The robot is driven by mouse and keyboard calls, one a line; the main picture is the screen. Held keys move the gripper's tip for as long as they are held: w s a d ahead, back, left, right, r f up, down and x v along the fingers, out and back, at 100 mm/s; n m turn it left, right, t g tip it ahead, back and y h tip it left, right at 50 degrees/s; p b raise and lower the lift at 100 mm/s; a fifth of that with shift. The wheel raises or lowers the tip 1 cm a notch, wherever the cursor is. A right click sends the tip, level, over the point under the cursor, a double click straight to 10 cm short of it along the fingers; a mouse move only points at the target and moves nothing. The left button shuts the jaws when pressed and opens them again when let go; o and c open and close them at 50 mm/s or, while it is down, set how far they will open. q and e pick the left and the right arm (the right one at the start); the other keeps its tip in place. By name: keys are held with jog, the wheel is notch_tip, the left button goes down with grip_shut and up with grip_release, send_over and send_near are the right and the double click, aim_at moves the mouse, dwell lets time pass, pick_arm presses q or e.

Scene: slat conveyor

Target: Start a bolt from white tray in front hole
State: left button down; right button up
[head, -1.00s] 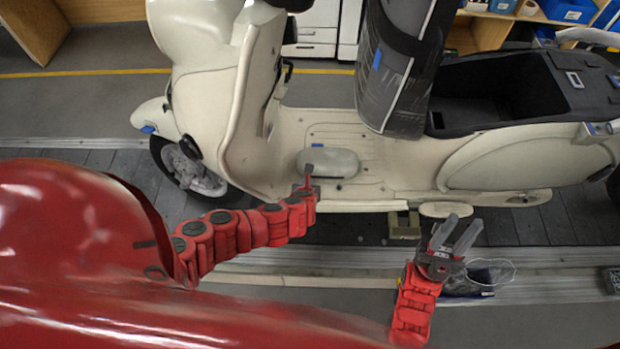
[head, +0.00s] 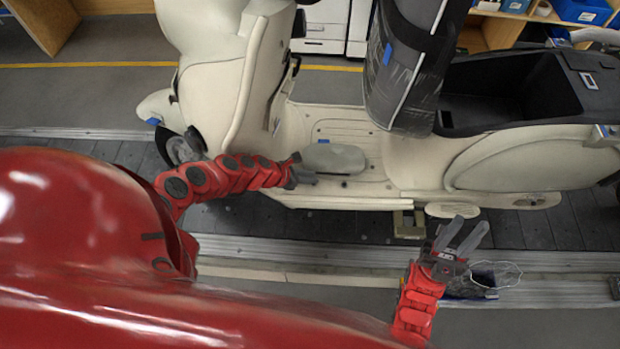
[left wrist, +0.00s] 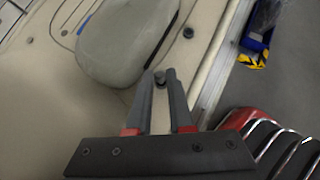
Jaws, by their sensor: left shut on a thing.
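My left gripper (head: 314,180) is at the near edge of the cream scooter's footboard (head: 350,125), close to a pale rounded pad (head: 335,158). In the left wrist view its fingers (left wrist: 160,85) are shut on a small dark bolt (left wrist: 160,77), whose round end shows at the fingertips beside the pad (left wrist: 125,45). A dark round spot (left wrist: 188,33) lies on the footboard beyond it; I cannot tell if it is a hole or a bolt head. My right gripper (head: 468,235) is open and empty, right of the footboard. I cannot make out a white tray.
The scooter stands on the dark slat conveyor (head: 300,222). A blue-edged bin with a clear bag (head: 480,282) sits beside my right gripper. Metal rails (head: 300,255) run along the conveyor's near side.

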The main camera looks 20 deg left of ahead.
pick_arm(q)
jog(key=shift+d+r+n+t+y+p, duration=0.15)
jog(key=shift+n+t+y+p, duration=0.25)
jog(key=shift+n+y+p, duration=0.25)
jog(key=shift+s+d+n+t+y+p, duration=0.1)
jog(key=shift+d+n+t+y+p, duration=0.2)
jog(key=shift+n, duration=0.35)
jog(key=shift+d+n+t+y+p, duration=0.15)
jog(key=shift+n+y, duration=0.2)
jog(key=shift+n, duration=0.25)
jog(key=shift+n+t+y+p, duration=0.25)
jog(key=shift+n+y+p, duration=0.2)
jog(key=shift+n+y, duration=0.6)
jog(key=n+y, duration=0.1)
jog(key=n, duration=0.2)
jog(key=shift+d+y, duration=0.2)
jog(key=shift+y, duration=0.15)
jog(key=shift+d+n+y, duration=0.1)
jog(key=shift+n+y, duration=0.3)
jog(key=shift+n, duration=0.25)
jog(key=n+y, duration=0.1)
jog(key=n+y+b, duration=0.1)
jog(key=shift+d+f+n, duration=0.2)
jog(key=shift+f+n, duration=0.1)
jog(key=shift+n+g+y+b, duration=0.7)
jog(key=shift+n+y+b, duration=0.25)
jog(key=shift+n, duration=0.25)
jog(key=shift+r+n+y, duration=0.15)
jog(key=shift+n+y, duration=0.2)
jog(key=shift+n, duration=0.05)
